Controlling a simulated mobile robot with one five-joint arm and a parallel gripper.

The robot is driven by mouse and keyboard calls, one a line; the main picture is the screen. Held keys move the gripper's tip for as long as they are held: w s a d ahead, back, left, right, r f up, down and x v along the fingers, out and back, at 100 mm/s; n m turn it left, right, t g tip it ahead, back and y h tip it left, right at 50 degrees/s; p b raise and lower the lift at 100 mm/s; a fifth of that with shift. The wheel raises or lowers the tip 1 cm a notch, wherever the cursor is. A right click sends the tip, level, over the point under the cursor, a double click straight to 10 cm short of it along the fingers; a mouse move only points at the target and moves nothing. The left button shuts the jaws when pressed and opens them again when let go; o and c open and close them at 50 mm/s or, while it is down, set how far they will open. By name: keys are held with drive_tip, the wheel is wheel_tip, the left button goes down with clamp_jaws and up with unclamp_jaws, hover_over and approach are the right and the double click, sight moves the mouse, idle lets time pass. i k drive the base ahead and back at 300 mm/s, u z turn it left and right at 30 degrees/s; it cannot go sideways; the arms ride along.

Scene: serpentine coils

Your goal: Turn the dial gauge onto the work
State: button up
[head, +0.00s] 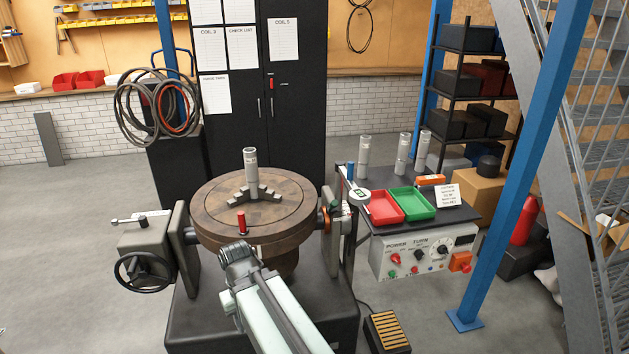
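The dial gauge (360,196) has a small pale round face and shows right of the rotary table, beside the red tray. How it is mounted is too small to tell. The work looks to be the grey upright cylinder (251,170), standing in a jawed chuck (268,194) on the round brown table top (213,205). The gauge is apart from the cylinder, off to its right. My gripper (235,250) is in front of the table's near rim, left of and nearer than the gauge. Its fingers are seen from behind, so their opening is hidden. I see nothing held in it.
A red-handled pin (241,224) stands on the table's near edge. A handwheel (142,273) is at left. A bench at right holds red (384,208) and green (411,204) trays above a control panel (420,255). A foot pedal (387,332) and blue post (520,160) are right.

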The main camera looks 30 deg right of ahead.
sight(356, 197)
drive_tip(key=u, duration=1.55)
drive_tip(key=k, duration=1.7)
drive_tip(key=z, duration=1.8)
drive_tip(key=i, duration=1.05)
drive_tip(key=u, duration=0.1)
drive_tip(key=k, duration=0.55)
drive_tip(key=u, duration=0.45)
